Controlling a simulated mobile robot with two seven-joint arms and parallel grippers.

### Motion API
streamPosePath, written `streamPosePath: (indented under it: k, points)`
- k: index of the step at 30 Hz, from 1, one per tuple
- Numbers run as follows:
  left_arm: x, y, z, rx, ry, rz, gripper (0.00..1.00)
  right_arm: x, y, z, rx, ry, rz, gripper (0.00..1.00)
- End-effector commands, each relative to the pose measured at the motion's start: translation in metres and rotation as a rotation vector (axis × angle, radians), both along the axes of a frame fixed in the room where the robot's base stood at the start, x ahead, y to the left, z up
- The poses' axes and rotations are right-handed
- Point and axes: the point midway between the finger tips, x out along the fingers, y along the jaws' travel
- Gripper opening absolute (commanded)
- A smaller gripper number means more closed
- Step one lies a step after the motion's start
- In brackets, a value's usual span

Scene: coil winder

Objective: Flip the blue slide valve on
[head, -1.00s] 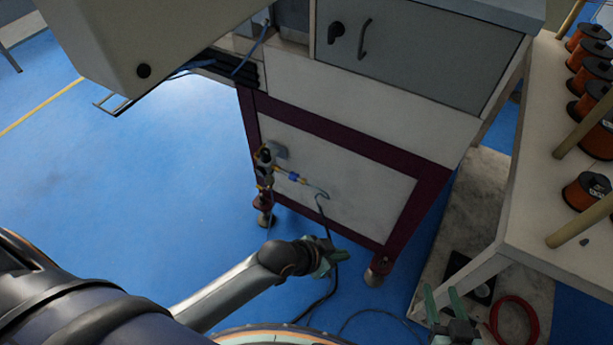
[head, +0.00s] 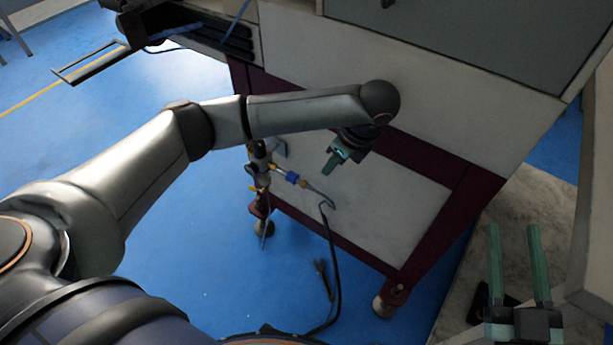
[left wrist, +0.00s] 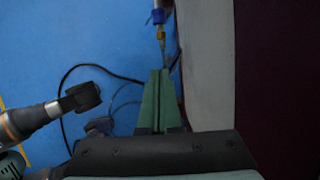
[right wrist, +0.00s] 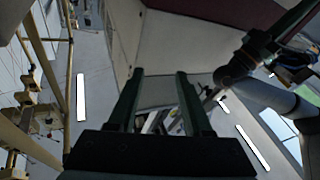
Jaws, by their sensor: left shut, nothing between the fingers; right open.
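The blue slide valve (head: 292,177) sits on a thin air line that runs right from the brass-and-grey regulator fitting (head: 259,165) on the cabinet's lower panel. It also shows at the top of the left wrist view (left wrist: 158,16), with a yellow brass fitting just below it. My left gripper (head: 330,167) is shut and empty, pointing down in front of the panel, above and to the right of the valve. In the left wrist view its closed fingers (left wrist: 158,72) lie below the valve, apart from it. My right gripper (head: 513,228) is open and empty at the lower right.
The white cabinet with a maroon frame (head: 425,235) stands behind the valve. A dark hose (head: 333,250) hangs from the line's end to the blue floor (head: 210,260). A table edge (head: 592,235) rises at the right, near my right gripper.

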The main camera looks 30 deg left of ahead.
Motion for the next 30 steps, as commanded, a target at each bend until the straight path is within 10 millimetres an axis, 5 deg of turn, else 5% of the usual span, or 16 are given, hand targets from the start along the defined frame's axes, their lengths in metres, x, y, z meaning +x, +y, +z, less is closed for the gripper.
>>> streamPosePath:
  k: [15, 30]
  points:
    - [0.001, 0.004, -0.003, 0.01, 0.003, -0.001, 0.0, -0.002, 0.001, 0.008, -0.001, -0.038, 0.006, 0.5]
    - [0.004, 0.022, -0.056, 0.01, 0.003, 0.001, 0.0, -0.048, 0.011, 0.097, -0.004, -0.469, 0.084, 0.5]
